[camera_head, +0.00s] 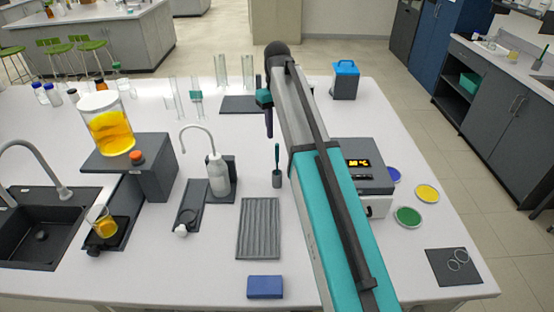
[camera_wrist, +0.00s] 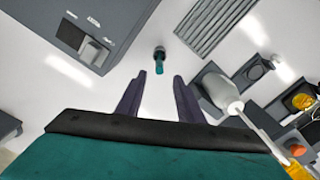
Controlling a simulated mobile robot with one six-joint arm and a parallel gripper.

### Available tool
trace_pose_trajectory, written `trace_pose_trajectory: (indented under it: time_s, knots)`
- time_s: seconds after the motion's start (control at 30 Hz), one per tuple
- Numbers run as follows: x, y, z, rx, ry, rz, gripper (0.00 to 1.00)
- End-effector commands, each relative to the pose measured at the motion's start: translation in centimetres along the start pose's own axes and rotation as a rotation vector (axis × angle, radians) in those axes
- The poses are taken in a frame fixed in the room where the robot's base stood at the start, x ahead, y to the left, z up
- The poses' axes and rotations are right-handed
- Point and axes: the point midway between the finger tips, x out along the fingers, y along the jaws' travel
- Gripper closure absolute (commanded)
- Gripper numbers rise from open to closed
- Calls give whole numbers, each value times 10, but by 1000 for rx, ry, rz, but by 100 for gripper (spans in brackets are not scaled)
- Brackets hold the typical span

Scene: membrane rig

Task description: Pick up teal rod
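The teal rod (camera_head: 277,153) stands upright in a small grey holder (camera_head: 278,180) near the middle of the white bench. In the wrist view the rod (camera_wrist: 159,69) shows as a short teal tip above its holder (camera_wrist: 160,53). My gripper (camera_wrist: 158,97) is open and empty, its two dark purple fingers apart. The rod lies beyond the fingertips, roughly in line with the gap between them, and neither finger touches it. In the head view my gripper (camera_head: 268,124) points down behind the rod; its fingers overlap there.
A wash bottle (camera_head: 218,175) stands left of the rod, and a ridged grey tray (camera_head: 260,228) lies in front. A grey device with a lit display (camera_head: 358,164) stands to the right, partly behind my arm. Glass cylinders (camera_head: 221,70) stand farther back.

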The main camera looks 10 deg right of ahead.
Motion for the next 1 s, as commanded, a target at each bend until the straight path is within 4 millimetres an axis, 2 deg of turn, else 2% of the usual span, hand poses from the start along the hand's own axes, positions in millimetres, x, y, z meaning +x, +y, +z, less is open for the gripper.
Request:
trace_pose_trajectory:
  time_s: [0.47, 1.0]
  knots:
    - [3, 1, 1, 2, 0, 0, 66]
    - [64, 2, 1, 3, 0, 0, 66]
